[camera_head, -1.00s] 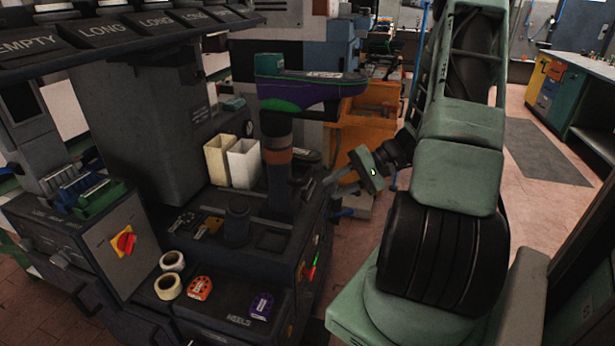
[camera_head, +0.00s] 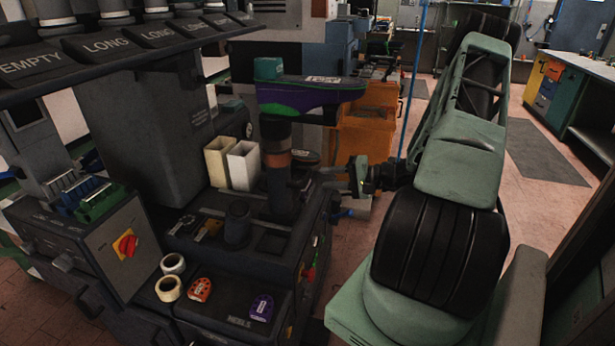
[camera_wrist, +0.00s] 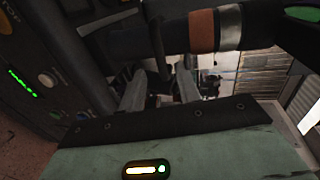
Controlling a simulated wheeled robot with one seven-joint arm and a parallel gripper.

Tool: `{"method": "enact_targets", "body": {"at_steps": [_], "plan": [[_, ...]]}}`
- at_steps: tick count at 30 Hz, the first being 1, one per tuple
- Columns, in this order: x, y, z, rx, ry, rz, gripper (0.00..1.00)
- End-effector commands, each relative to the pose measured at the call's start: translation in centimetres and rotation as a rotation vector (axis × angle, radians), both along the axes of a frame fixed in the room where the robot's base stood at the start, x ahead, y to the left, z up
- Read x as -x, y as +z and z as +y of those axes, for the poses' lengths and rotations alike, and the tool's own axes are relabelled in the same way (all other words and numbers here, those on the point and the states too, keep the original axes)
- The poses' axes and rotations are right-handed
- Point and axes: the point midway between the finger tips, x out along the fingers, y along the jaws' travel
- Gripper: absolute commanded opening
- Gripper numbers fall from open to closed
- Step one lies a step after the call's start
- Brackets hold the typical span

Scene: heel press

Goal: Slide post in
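The dark upright post (camera_head: 283,190), with a brown band, stands on the press base and carries a green and purple shoe (camera_head: 310,94) on its top. In the wrist view the post (camera_wrist: 170,35) runs across the top, its brown and silver bands to the right. My gripper (camera_head: 325,172) is to the right of the post at about band height, pointing left at it. In the wrist view my gripper's fingers (camera_wrist: 162,85) stand apart, and a slim dark bar (camera_wrist: 158,45) shows just beyond the gap. I see nothing held; contact with the post cannot be told.
Two pale bins (camera_head: 243,165) stand behind and left of the post. A short dark cylinder (camera_head: 237,222) is on the base in front. Tape rolls (camera_head: 168,288) and orange and purple heels (camera_head: 261,307) lie on the front shelf. A control box with a red knob (camera_head: 128,243) is at left.

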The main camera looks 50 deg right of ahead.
Motion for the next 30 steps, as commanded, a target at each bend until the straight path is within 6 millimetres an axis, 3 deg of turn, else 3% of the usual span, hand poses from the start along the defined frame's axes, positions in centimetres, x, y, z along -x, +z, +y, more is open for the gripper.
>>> {"method": "enact_targets", "body": {"at_steps": [3, 10, 24, 27, 28, 30], "plan": [[-2.3, -0.4, 1.1, -0.003, 0.004, 0.0, 0.33], [-5.3, -1.2, 2.3, -0.001, 0.002, 0.001, 0.33], [-6.4, -1.5, 2.7, 0.0, 0.0, 0.001, 0.33], [-6.4, -1.5, 2.7, 0.0, 0.0, 0.001, 0.05], [-6.4, -1.5, 2.7, 0.0, 0.0, 0.001, 0.0], [-6.4, -1.5, 2.7, 0.0, 0.0, 0.001, 0.0]]}}
